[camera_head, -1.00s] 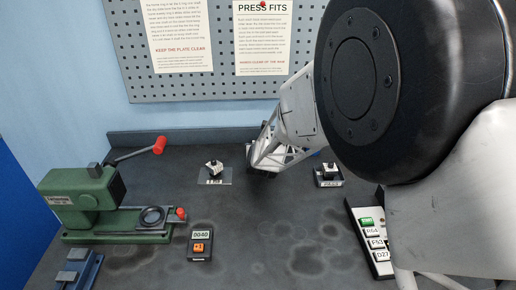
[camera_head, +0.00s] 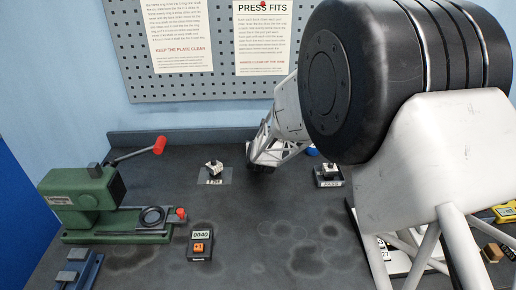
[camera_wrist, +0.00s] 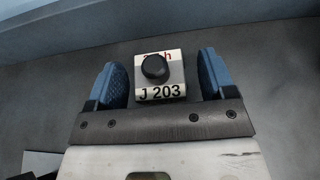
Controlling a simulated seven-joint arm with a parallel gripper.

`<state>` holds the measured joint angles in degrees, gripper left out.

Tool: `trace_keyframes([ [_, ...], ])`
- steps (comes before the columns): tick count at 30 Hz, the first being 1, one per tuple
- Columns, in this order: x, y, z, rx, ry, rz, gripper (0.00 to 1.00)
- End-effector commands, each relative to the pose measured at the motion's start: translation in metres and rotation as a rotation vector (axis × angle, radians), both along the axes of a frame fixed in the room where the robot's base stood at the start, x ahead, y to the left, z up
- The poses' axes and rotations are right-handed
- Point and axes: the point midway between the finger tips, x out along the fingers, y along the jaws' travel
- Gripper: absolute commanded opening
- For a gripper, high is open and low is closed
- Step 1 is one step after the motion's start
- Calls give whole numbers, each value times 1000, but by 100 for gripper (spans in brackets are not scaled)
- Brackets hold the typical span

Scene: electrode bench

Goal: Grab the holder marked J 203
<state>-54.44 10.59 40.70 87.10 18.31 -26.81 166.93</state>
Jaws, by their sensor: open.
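A small white block holder (camera_wrist: 160,91) with a round black knob on top is in the wrist view. Its front face reads J 203, with partly covered red lettering behind the knob. My gripper (camera_wrist: 161,66) is open, with one blue finger on each side of the holder. Gaps show between the fingers and the block, so it is not gripped. In the head view my gripper (camera_head: 262,164) is low over the back middle of the bench, and the J 203 holder cannot be made out there.
A green press (camera_head: 85,205) and a counter reading 0040 (camera_head: 200,246) are at left. A labelled box at right is mostly hidden by my arm.

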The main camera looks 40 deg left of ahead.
Motion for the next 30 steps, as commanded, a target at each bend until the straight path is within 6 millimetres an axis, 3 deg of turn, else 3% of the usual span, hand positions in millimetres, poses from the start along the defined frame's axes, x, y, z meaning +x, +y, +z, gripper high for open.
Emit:
trace_keyframes([
  [21, 3, 3, -2, 0, 0, 0, 75],
  [30, 3, 3, -1, 0, 0, 0, 29],
])
